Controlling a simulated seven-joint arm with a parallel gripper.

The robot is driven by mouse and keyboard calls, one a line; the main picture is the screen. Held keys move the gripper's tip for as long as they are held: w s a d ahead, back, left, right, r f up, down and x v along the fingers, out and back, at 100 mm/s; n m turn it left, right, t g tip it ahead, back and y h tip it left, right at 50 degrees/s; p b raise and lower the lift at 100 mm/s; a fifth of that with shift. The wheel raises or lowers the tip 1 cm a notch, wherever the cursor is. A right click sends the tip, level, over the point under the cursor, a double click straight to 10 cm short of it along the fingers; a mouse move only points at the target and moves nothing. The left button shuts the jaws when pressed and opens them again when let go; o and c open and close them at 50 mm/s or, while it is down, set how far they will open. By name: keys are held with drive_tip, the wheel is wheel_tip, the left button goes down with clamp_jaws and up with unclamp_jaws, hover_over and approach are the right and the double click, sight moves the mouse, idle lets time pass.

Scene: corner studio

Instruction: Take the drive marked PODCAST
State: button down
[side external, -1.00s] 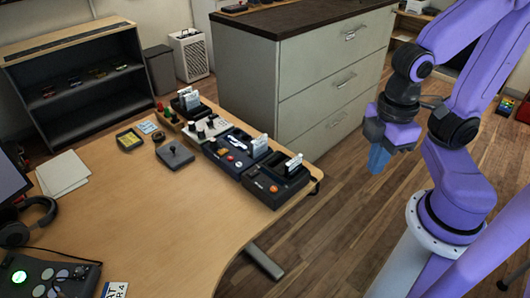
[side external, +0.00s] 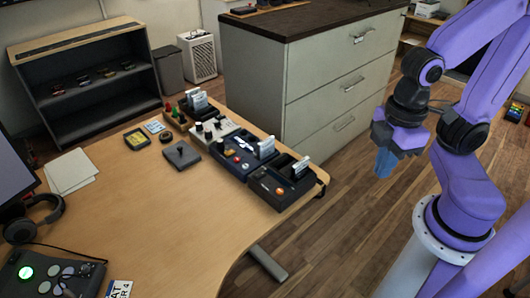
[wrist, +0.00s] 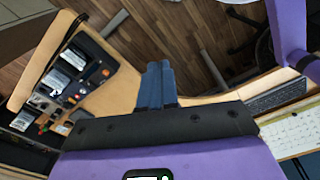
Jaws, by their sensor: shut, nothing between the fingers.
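Several upright white-labelled pieces, which may be the drives, stand in slots of the dark desk units. In the side external view one stands in the near unit (side external: 300,168), one in the middle unit (side external: 265,147), and a group at the far end (side external: 196,101). Their labels are too small to read, so I cannot tell which is PODCAST. They also show in the wrist view, at left (wrist: 74,58). My gripper (side external: 383,165) is shut and empty, pointing down beyond the desk's right edge, well apart from the units. Its blue fingers (wrist: 159,70) are together in the wrist view.
The desk (side external: 150,225) also holds a joystick box (side external: 182,154), headphones (side external: 35,217), papers (side external: 70,172) and a button panel (side external: 50,276). A drawer cabinet (side external: 300,70) stands behind the units. Open floor lies between my gripper and the desk.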

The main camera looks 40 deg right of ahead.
drive_tip(key=c, duration=1)
unclamp_jaws()
drive_tip(key=shift+w, duration=0.1)
drive_tip(key=w+a+m, duration=0.4)
drive_tip(key=w+m, duration=0.4)
drive_tip(key=w, duration=0.3)
drive_tip(key=m, duration=2.3)
hover_over(266, 140)
wheel_tip(266, 140, down, 9)
wheel_tip(266, 140, down, 17)
drive_tip(key=shift+r, duration=0.15)
